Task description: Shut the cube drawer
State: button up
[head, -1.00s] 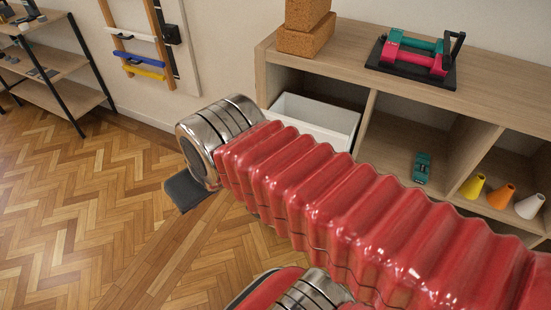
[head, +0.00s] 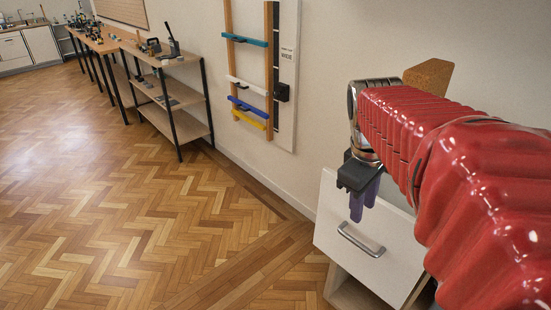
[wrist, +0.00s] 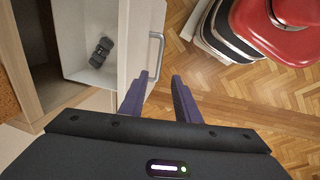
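The cube drawer has a white front (head: 388,272) with a silver bar handle (head: 360,241). It stands pulled out of the wooden shelf unit. In the wrist view its white inside (wrist: 85,25) shows, with a dark dumbbell-shaped object (wrist: 100,52) lying in it; the handle (wrist: 159,50) is also there. My gripper (head: 364,212) has purple fingers pointing down, above the handle in the head view. In the wrist view my gripper (wrist: 159,76) is open, with the handle just past the fingertips. I cannot tell whether they touch it. My red arm hides the drawer's right side.
Wooden cabinet parts (wrist: 35,95) lie beside the drawer in the wrist view. A wall rack (head: 250,85) with coloured bars hangs behind, and a shelf stand (head: 165,100) is at its left. A brown block (head: 430,76) shows behind my arm. The parquet floor at left is clear.

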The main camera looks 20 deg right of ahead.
aim_at(358, 242)
jog(key=shift+f, duration=0.15)
jog(key=f, duration=0.4)
jog(key=d+f, duration=0.1)
jog(key=f, duration=0.4)
jog(key=w+d+f, duration=0.1)
jog(key=f, duration=0.3)
jog(key=shift+d+f, duration=0.2)
jog(key=shift+d, duration=0.05)
grip_shut()
dwell(0.5)
